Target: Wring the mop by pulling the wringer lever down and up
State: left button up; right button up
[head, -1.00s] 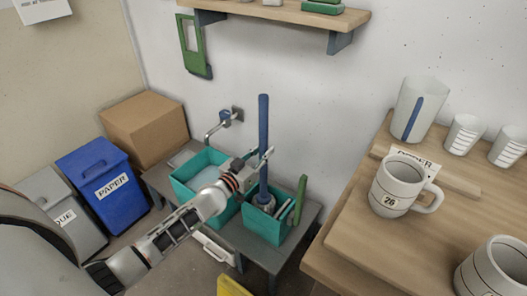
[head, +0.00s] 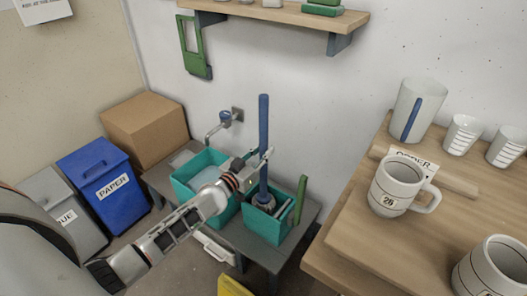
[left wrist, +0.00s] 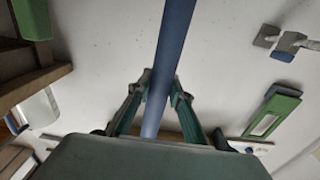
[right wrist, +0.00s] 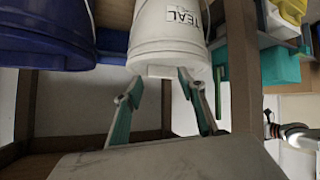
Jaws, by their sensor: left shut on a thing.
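The mop's blue handle (head: 263,125) stands nearly upright, with its grey head (head: 263,198) at the wringer in the right teal bucket (head: 267,228). My left gripper (head: 262,160) is shut on the handle, above the bucket. In the left wrist view the handle (left wrist: 172,45) passes between the fingertips (left wrist: 161,88). The green wringer lever (head: 300,199) stands up at the bucket's right side, apart from my left gripper. My right gripper (right wrist: 158,88) shows only in its wrist view; its fingers are apart and empty, near a white bucket labelled TEAL (right wrist: 165,40).
A second teal basin (head: 185,180) with pale water stands left of the mop bucket on a grey bench (head: 240,238). A tap (head: 220,124) is on the wall behind. A wooden worktop (head: 350,245) with mugs is at the right. Bins and a cardboard box (head: 140,125) are at the left.

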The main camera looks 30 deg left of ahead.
pick_arm(q)
jog(key=shift+r, duration=0.15)
pick_arm(e)
jog(key=shift+s+a, duration=0.1)
jog(key=shift+s, duration=0.05)
pick_arm(q)
jog(key=shift+d, duration=0.1)
pick_arm(e)
jog(key=shift+r, duration=0.1)
pick_arm(q)
jog(key=shift+d, duration=0.25)
jog(key=shift+d+p, duration=0.4)
jog(key=shift+d, duration=0.05)
pick_arm(e)
jog(key=shift+w+r, duration=0.75)
pick_arm(q)
jog(key=shift+f, duration=0.2)
pick_arm(e)
jog(key=shift+s+f, duration=0.2)
jog(key=shift+s, duration=0.15)
jog(key=shift+s, duration=0.1)
